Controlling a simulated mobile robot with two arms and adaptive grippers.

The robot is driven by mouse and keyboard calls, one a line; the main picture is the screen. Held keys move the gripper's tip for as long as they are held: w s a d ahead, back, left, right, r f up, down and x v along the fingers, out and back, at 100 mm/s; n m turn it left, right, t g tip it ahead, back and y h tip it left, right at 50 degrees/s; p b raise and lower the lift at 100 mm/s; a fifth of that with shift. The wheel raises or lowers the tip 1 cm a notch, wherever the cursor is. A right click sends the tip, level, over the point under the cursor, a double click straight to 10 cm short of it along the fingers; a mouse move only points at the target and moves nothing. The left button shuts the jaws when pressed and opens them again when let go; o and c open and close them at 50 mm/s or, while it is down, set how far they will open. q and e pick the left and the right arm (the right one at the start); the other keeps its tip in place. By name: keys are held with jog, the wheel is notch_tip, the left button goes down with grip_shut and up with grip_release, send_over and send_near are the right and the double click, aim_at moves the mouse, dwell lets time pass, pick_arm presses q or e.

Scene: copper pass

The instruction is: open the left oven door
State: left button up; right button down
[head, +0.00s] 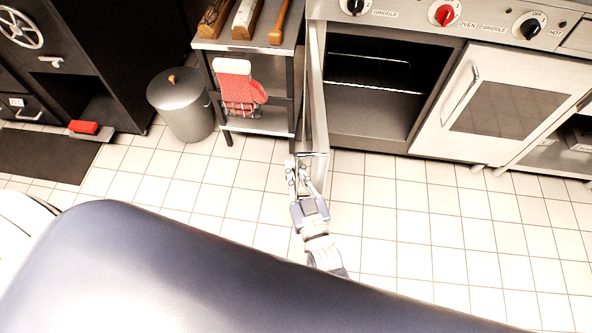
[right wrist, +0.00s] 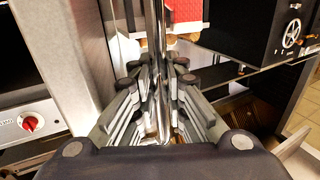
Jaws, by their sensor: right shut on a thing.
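The left oven door (head: 318,92) stands wide open in the head view, seen almost edge-on. It swings out toward me at the left side of the open oven cavity (head: 368,85), where a wire rack shows. My right gripper (head: 307,168) is at the near end of this door, shut on its handle. In the right wrist view, my right gripper's fingers (right wrist: 156,85) stand on both sides of the upright metal handle bar (right wrist: 158,38). My left gripper is not in view.
The right oven door (head: 505,105) is closed. A side table (head: 252,45) with a red oven mitt (head: 238,88) stands close left of the open door. A grey bin (head: 182,105) is further left. Tiled floor (head: 430,215) in front is clear.

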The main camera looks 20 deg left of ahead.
jog(key=c, duration=1.6)
grip_release()
jog(key=shift+s+a+f, duration=0.15)
jog(key=v, duration=1.2)
